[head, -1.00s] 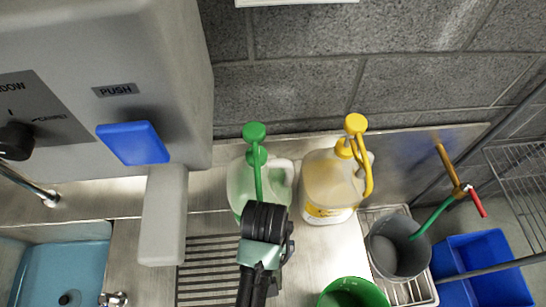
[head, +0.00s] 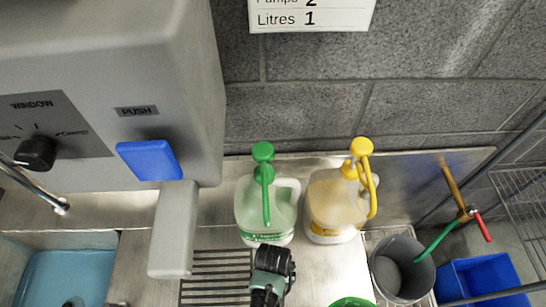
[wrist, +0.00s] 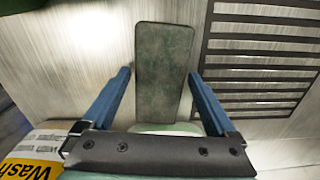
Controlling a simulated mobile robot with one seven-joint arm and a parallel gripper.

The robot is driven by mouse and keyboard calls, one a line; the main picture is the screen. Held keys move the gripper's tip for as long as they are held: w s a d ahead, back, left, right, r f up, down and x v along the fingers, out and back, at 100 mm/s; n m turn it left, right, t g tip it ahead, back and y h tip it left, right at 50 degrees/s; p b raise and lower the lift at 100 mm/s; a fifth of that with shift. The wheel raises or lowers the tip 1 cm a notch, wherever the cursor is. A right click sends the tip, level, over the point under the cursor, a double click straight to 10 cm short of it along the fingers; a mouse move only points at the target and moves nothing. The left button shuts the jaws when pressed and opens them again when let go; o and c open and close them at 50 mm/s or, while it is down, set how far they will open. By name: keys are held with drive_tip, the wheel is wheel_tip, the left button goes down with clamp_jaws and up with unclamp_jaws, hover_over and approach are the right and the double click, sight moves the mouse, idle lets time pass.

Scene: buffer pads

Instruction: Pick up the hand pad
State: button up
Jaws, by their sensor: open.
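The hand pad (wrist: 164,72) is a dark green, mottled rectangle lying flat on the steel counter in the wrist view. My gripper (wrist: 159,74) is open, with one blue finger on each side of the pad's near part. I see gaps between the fingers and the pad, and nothing is held. The height of the fingertips above the counter is hard to tell. In the head view the pad does not show, and only the dark wrist part of my arm shows at the bottom, with the fingers hidden.
A green-pump bottle (head: 266,212) and a yellow-pump bottle (head: 335,207) stand by the wall. The yellow label (wrist: 28,172) shows close to my gripper in the wrist view. A slotted drain (head: 215,278) lies left of my arm. A grey bucket (head: 385,278) stands right.

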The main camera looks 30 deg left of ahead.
drive_tip(key=shift+f, duration=0.4)
drive_tip(key=c, duration=1.1)
drive_tip(key=shift+r, duration=0.1)
drive_tip(key=shift+c, duration=0.2)
drive_tip(key=shift+s+r+b, duration=0.1)
drive_tip(key=shift+r+b, duration=0.05)
drive_tip(key=shift+b, duration=0.15)
wheel_tip(320, 180, up, 7)
drive_tip(key=shift+f+b, duration=0.2)
drive_tip(key=shift+b, duration=0.2)
drive_tip(key=s+d+b, duration=0.1)
drive_tip(key=s+d, duration=0.2)
drive_tip(key=s, duration=0.2)
drive_tip(key=s+d+b, duration=0.1)
drive_tip(key=s+d, duration=0.3)
drive_tip(key=s, duration=0.2)
drive_tip(key=s+d+b, duration=0.2)
drive_tip(key=s+d, duration=0.2)
drive_tip(key=s, duration=0.1)
drive_tip(key=shift+s+d, duration=0.1)
drive_tip(key=shift+s, duration=0.1)
